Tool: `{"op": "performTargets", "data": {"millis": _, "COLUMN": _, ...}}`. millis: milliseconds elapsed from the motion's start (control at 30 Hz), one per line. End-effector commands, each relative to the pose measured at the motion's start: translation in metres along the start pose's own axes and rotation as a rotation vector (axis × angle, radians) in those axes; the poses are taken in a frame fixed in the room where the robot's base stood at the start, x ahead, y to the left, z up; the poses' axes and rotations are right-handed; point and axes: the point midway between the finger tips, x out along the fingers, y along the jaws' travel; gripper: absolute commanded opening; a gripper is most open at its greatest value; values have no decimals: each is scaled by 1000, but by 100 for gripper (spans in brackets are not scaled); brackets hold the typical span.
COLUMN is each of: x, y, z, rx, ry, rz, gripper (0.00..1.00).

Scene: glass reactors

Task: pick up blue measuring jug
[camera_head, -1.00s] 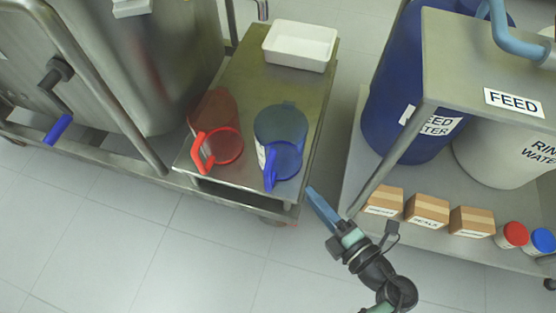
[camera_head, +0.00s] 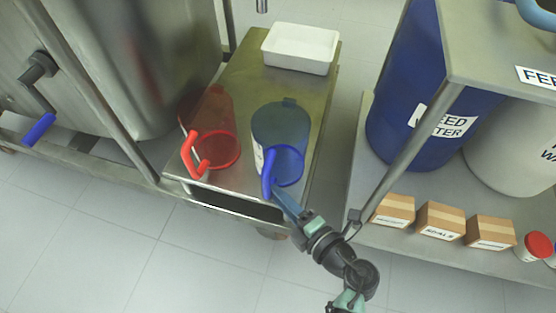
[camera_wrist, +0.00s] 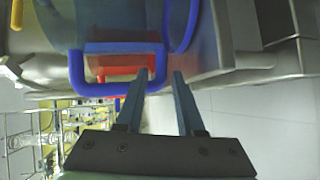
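The blue measuring jug (camera_head: 283,128) is see-through and stands upright on the metal cart's top, its blue handle (camera_head: 268,172) facing the front edge. My gripper (camera_head: 280,193) is at this handle, coming from the lower right. In the wrist view my gripper (camera_wrist: 162,74) is open, with a gap between its two fingers. There the jug's handle (camera_wrist: 120,92) lies by the left fingertip, and the jug's body is beyond it. I cannot tell whether finger and handle touch. In the head view the fingertips partly overlap the handle.
A red jug (camera_head: 217,115) stands close left of the blue one. A white tray (camera_head: 300,46) sits at the cart's back. The cart top (camera_head: 250,75) is clear between them. A shelf with small boxes (camera_head: 440,220) and a blue drum (camera_head: 415,120) stands on the right.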

Motion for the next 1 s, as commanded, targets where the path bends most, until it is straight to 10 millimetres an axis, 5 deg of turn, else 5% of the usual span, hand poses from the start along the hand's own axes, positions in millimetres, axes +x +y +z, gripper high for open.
{"op": "performTargets", "data": {"millis": 200, "x": 25, "y": -3, "z": 0, "rx": -1, "ry": 0, "rz": 1, "gripper": 37}}
{"op": "performTargets", "data": {"millis": 467, "x": 27, "y": 0, "z": 0, "rx": 1, "ry": -1, "rz": 0, "gripper": 37}}
{"op": "performTargets", "data": {"millis": 700, "x": 27, "y": -1, "z": 0, "rx": 1, "ry": -1, "rz": 0, "gripper": 0}}
{"op": "performTargets", "data": {"millis": 1000, "x": 27, "y": 0, "z": 0, "rx": -1, "ry": -1, "rz": 2, "gripper": 0}}
